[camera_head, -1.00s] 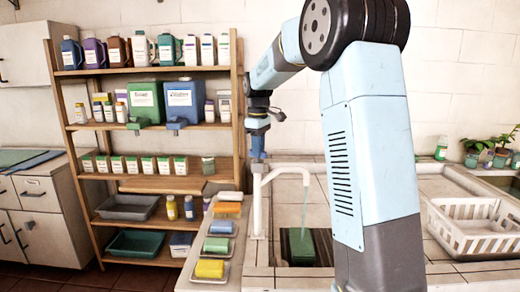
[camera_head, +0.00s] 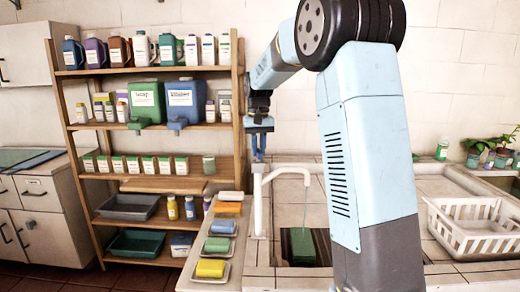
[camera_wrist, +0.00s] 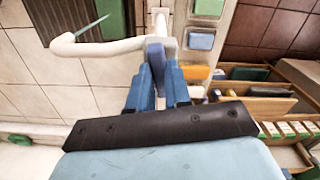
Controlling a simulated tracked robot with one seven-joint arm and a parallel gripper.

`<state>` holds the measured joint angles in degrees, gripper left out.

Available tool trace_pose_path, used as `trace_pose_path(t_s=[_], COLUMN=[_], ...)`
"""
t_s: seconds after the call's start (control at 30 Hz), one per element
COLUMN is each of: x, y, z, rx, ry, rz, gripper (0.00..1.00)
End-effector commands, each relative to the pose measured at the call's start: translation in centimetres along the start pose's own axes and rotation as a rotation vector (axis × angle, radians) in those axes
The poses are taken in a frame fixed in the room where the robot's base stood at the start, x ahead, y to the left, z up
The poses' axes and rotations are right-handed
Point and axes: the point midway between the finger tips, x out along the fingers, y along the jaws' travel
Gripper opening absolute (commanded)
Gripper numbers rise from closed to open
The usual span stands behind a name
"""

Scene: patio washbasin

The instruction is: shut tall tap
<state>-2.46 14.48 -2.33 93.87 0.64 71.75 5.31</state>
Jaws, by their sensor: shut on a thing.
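The tall tap (camera_head: 258,205) is a white pipe with a curved spout, standing at the basin's left edge. A thin greenish stream of water (camera_head: 305,195) falls from its spout; it also shows in the wrist view (camera_wrist: 92,27). In the wrist view the tap's white pipe (camera_wrist: 98,47) runs left from its stem. My gripper (camera_wrist: 158,88) points down above the stem, its blue fingers shut on the tap's blue handle (camera_wrist: 155,52). In the head view my gripper (camera_head: 259,150) is small and the handle is hard to make out.
A green block (camera_head: 302,246) lies in the basin below the stream. Soap dishes with coloured bars (camera_head: 211,268) line the counter left of the tap. A white basket (camera_head: 472,230) stands at the right. A wooden shelf (camera_head: 150,72) with bottles stands behind at the left.

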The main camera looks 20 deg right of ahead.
Motion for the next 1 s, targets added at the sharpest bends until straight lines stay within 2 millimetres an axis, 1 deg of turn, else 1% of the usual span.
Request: trace_pose_path(t_s=[0.03,0.2,0.4,0.6,1.0], x=[-0.18,-0.20,-0.22,-0.23,-0.24], y=[-0.26,-0.16,-0.12,-0.08,-0.01], z=[-0.16,-0.18,-0.19,-0.20,-0.20], rx=[0.028,0.129,0.203,0.234,0.238], ry=[0.008,0.008,0.008,0.009,0.009], rz=[-0.003,-0.003,-0.003,-0.003,-0.002], gripper=[0.00,0.00,0.00,0.00,0.00])
